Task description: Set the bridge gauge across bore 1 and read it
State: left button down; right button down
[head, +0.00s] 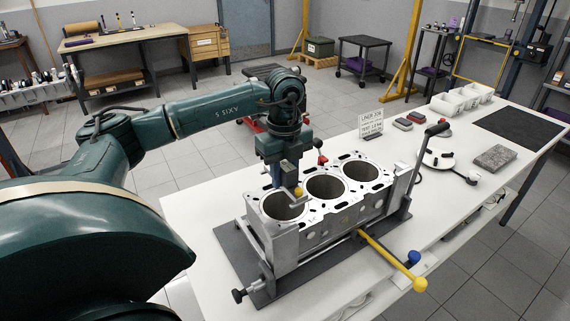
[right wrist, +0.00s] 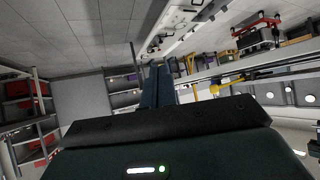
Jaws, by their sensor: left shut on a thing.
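The grey engine block (head: 325,228) sits in a fixture on the white table, its three round bores facing up. The leftmost bore (head: 284,206), which I take as bore 1, lies right under my left gripper (head: 284,182). That gripper points down and is shut on a small grey piece with a yellow knob (head: 298,192), which I take to be the bridge gauge. Its lower part is at the bore's far rim; I cannot tell whether it touches the deck. No dial reading can be made out. In the right wrist view, my right gripper (right wrist: 158,85) shows dark fingers, their opening unclear.
A yellow bar (head: 390,262) with a blue knob sticks out in front of the block. A small sign (head: 371,123), white bins (head: 461,99), a round white fixture (head: 437,160) and a grey stone block (head: 494,158) stand to the right. A dark mat (head: 520,126) lies at the far end.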

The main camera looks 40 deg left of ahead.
aim_at(284, 189)
pick_arm(q)
jog(key=shift+f, duration=0.3)
jog(key=shift+s+d+f+b, duration=0.1)
jog(key=shift+f+b, duration=0.6)
jog(key=shift+b, duration=0.15)
notch_tip(284, 189, down, 2)
jog(key=shift+f+b, duration=0.25)
jog(key=shift+b, duration=0.7)
jog(key=shift+f, duration=0.4)
pick_arm(e)
jog(key=shift+a+f+n+t+y, duration=0.3)
jog(key=shift+a+f+y, duration=0.15)
jog(key=shift+a, duration=0.3)
jog(key=shift+d, duration=0.1)
pick_arm(q)
jog(key=shift+f, duration=0.15)
pick_arm(e)
jog(key=shift+w+f, duration=0.1)
pick_arm(q)
jog(key=c, duration=1)
grip_release()
